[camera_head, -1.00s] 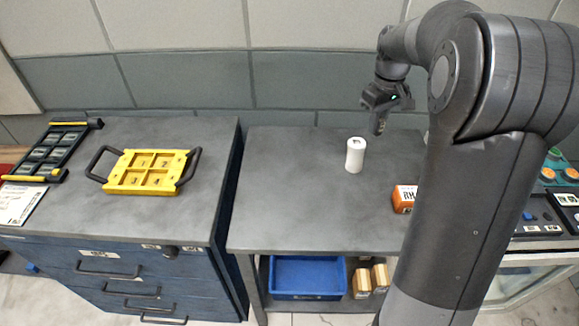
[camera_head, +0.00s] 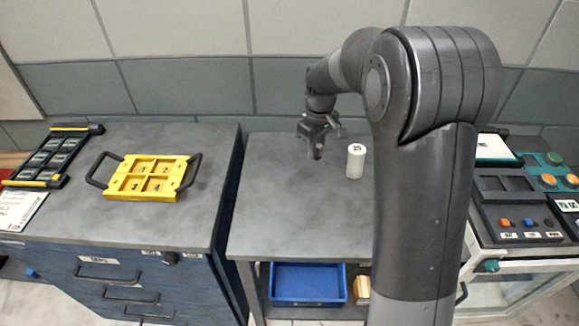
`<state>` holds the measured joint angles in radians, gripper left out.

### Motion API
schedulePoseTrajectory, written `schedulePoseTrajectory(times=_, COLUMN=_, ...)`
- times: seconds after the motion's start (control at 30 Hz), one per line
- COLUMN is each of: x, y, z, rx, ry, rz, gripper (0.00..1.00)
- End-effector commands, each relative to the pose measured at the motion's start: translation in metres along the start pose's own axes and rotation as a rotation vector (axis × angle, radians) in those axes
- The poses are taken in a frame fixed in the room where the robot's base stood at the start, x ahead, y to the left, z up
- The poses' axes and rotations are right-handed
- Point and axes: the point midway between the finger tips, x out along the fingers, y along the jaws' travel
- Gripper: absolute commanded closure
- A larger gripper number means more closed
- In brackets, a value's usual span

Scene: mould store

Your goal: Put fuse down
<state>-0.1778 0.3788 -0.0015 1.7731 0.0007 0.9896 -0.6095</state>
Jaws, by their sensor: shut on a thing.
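My gripper (camera_head: 317,141) hangs above the back of the grey table (camera_head: 275,215), to the left of a white cylinder. It points downward and is shut on a small dark piece (camera_head: 318,154), which looks like the fuse. Much of this piece is hidden by the fingers, and it is too small to make out well. It appears to be held clear of the tabletop. The white cylinder (camera_head: 356,163) stands upright on the table, with a dark number on its top, apart from my gripper.
A yellow tray with black handles (camera_head: 150,192) lies on the blue drawer cabinet (camera_head: 140,270) at left, beside a black-and-yellow rack (camera_head: 48,162). A blue bin (camera_head: 305,300) sits below the table. A control panel (camera_head: 520,215) stands at right. The table's front left is clear.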

Motion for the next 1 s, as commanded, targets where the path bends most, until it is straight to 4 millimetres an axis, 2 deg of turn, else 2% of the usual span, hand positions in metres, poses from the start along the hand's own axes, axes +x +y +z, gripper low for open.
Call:
schedulePoseTrajectory(times=0.2, x=0.030, y=-0.025, z=-0.043, rx=-0.004, ry=-0.002, rz=-0.001, gripper=1.00)
schedulePoseTrajectory(times=0.4, x=0.044, y=-0.037, z=-0.065, rx=0.000, ry=0.000, rz=0.000, gripper=1.00)
schedulePoseTrajectory(times=0.57, x=0.053, y=-0.038, z=-0.067, rx=0.002, ry=-0.001, rz=-0.001, gripper=1.00)
schedulePoseTrajectory(times=0.8, x=0.085, y=-0.038, z=-0.066, rx=0.001, ry=-0.002, rz=-0.001, gripper=1.00)
schedulePoseTrajectory(times=1.0, x=0.086, y=-0.037, z=-0.066, rx=0.001, ry=0.000, rz=0.000, gripper=1.00)
